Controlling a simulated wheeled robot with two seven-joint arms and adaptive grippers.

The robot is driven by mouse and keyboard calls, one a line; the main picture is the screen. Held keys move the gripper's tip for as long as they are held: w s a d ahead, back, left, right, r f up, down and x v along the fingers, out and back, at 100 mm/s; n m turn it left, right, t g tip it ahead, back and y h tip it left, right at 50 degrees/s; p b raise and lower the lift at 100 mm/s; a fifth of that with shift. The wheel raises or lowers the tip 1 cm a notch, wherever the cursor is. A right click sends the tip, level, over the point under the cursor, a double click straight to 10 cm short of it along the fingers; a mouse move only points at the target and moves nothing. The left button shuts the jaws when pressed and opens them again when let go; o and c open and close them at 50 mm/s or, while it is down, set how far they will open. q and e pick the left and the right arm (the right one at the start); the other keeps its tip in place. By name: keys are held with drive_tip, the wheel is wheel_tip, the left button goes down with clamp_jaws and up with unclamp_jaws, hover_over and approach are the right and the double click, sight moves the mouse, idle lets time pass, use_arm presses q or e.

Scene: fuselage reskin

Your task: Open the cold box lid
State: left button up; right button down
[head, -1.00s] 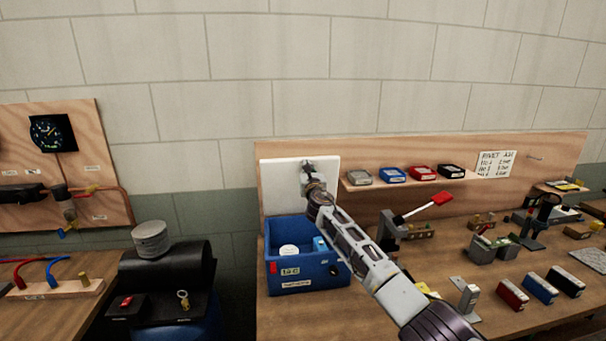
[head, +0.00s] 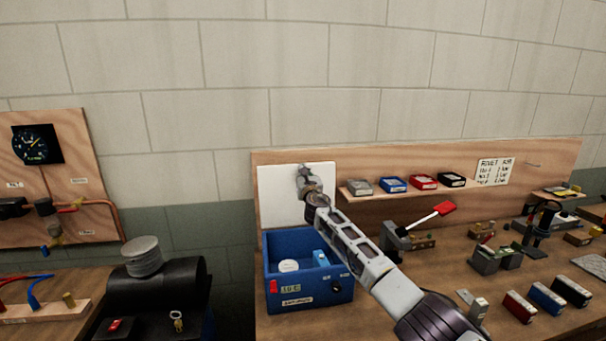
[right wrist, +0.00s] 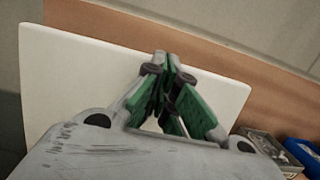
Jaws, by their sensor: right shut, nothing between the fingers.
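The cold box (head: 312,292) is a blue open-topped box on the wooden bench, with a red latch and labels on its front. Its white lid (head: 278,195) stands upright behind it, against the wooden backboard. A round white item and a light blue item sit inside the box. My right gripper (head: 303,170) is at the upper right part of the lid, in front of its face. In the right wrist view the gripper (right wrist: 168,62) is shut and empty, with the white lid (right wrist: 75,85) behind its fingertips. Whether the fingers touch the lid cannot be told. My left gripper is out of view.
A shelf with several small coloured boxes (head: 393,184) is right of the lid. A red-handled lever tool (head: 398,238) stands behind my right forearm. Several coloured blocks (head: 548,296) lie at the bench's right. A black cylinder (head: 160,288) carrying grey discs stands left of the box.

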drive_tip(key=shift+s+f, duration=0.1)
drive_tip(key=shift+s, duration=0.05)
drive_tip(key=v, duration=1.1)
drive_tip(key=shift+s, duration=0.35)
idle(1.0)
drive_tip(key=shift+d, duration=0.1)
drive_tip(key=shift+f, duration=0.1)
